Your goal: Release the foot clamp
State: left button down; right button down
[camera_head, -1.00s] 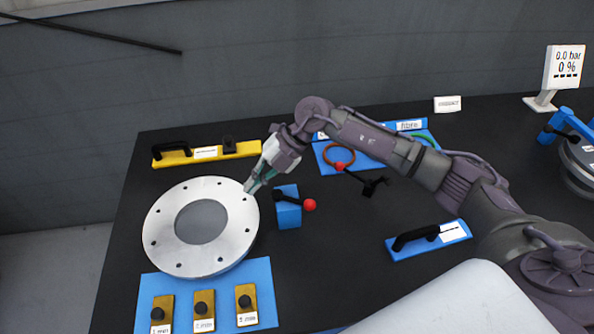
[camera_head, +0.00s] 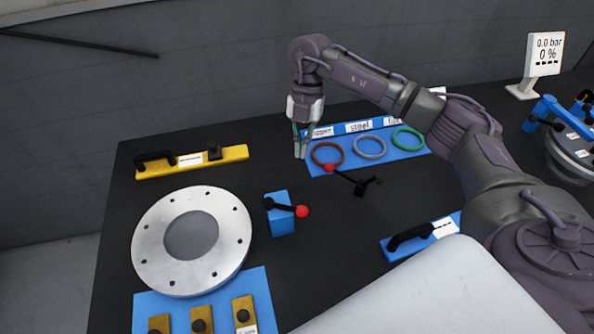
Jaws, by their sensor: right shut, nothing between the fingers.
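A blue block (camera_head: 281,223) with a black lever ending in a red ball (camera_head: 302,211) stands just right of the silver flanged disc (camera_head: 226,257). Its lever points right. A second black lever with a red ball (camera_head: 328,167) sits on a small black foot (camera_head: 361,190) farther right. I cannot tell for sure which of the two is the foot clamp. My right gripper (camera_head: 301,147) points down at the left end of the ring board, above and behind both levers. It is shut and empty, and touches neither lever. My left gripper is out of view.
The blue ring board (camera_head: 404,153) holds a copper ring (camera_head: 327,153), a grey ring (camera_head: 369,146) and a green ring (camera_head: 408,138). A yellow bar (camera_head: 236,153) lies behind the disc. A gauge display (camera_head: 544,55) reads 0.0 bar. The black table is clear between the levers.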

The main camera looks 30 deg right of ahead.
aim_at(291, 208)
jog(key=s+a+f+p, duration=0.4)
jog(key=f+p, duration=0.1)
jog(key=f, duration=0.4)
jog(key=shift+s+a+f, duration=0.3)
jog(key=shift+s+a, duration=0.05)
jog(key=shift+s, duration=0.05)
jog(key=shift+a, duration=0.15)
